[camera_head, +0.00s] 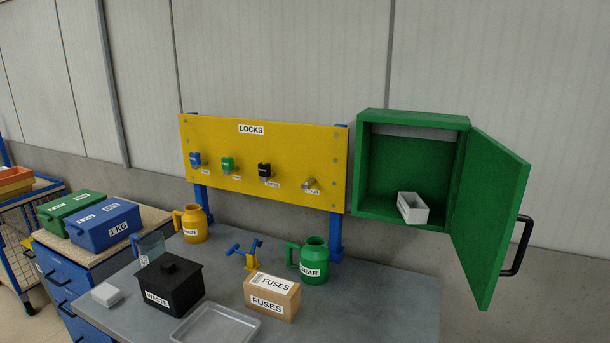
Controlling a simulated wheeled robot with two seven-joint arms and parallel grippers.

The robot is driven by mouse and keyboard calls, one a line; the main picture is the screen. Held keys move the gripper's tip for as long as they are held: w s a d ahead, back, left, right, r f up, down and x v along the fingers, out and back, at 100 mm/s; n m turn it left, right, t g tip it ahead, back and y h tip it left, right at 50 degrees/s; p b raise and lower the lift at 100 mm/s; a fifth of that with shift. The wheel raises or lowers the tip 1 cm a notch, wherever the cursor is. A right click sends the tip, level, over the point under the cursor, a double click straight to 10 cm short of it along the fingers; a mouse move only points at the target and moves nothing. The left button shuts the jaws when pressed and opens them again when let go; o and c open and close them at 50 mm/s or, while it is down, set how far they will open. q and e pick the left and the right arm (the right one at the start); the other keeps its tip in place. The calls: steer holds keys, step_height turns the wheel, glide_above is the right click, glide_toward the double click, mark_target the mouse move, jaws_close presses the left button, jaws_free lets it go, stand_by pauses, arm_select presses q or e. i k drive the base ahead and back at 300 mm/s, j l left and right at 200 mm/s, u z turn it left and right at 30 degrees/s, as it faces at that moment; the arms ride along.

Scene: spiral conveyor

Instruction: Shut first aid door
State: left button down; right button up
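The green first aid cabinet (361,160) hangs at the right against the wall. Its green door (489,215) is hinged on the cabinet's right side and stands wide open, swung out toward me. A black handle (518,247) is fixed to the door's outer face near its free edge. A small white open box (413,208) stands on the cabinet floor inside. Neither of my grippers is in view.
A grey table (365,315) holds a yellow jug (193,224), green jug (314,261), black waste bin (170,282), fuses box (272,296) and clear tray (215,326). A yellow locks board (228,179) stands behind. The space right of the door is free.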

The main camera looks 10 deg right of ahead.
mark_target(494, 179)
steer(key=l, duration=1.15)
steer(key=k+l, duration=0.15)
steer(key=l, duration=1.05)
steer(key=l+u, duration=0.15)
